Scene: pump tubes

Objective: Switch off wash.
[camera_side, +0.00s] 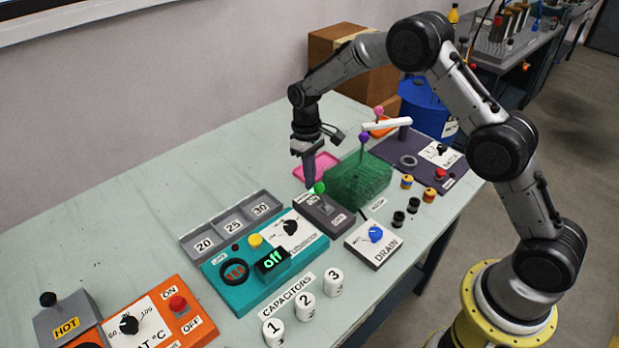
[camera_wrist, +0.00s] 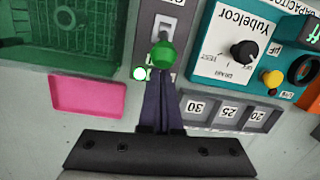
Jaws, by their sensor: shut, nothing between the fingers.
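A dark grey switch box (camera_side: 325,212) stands mid-table, beside the teal panel. In the wrist view the box (camera_wrist: 144,38) shows a pale plate with a rocker switch (camera_wrist: 164,26). A green ball-topped lever (camera_side: 319,187) rises at the box's far end; its ball (camera_wrist: 162,56) lies just ahead of my fingertips in the wrist view. A small bright green-white lamp (camera_wrist: 140,73) shows beside it. The box's labels are too small to read. My gripper (camera_side: 309,181) points down, fingers together and empty, close to the green ball. I cannot tell whether they touch.
A green transparent basin (camera_side: 358,180) and pink tray (camera_side: 317,166) lie close by. The teal meter panel (camera_side: 222,287), labelled grey bins (camera_side: 232,226) and DRAIN box (camera_side: 372,243) surround the switch box.

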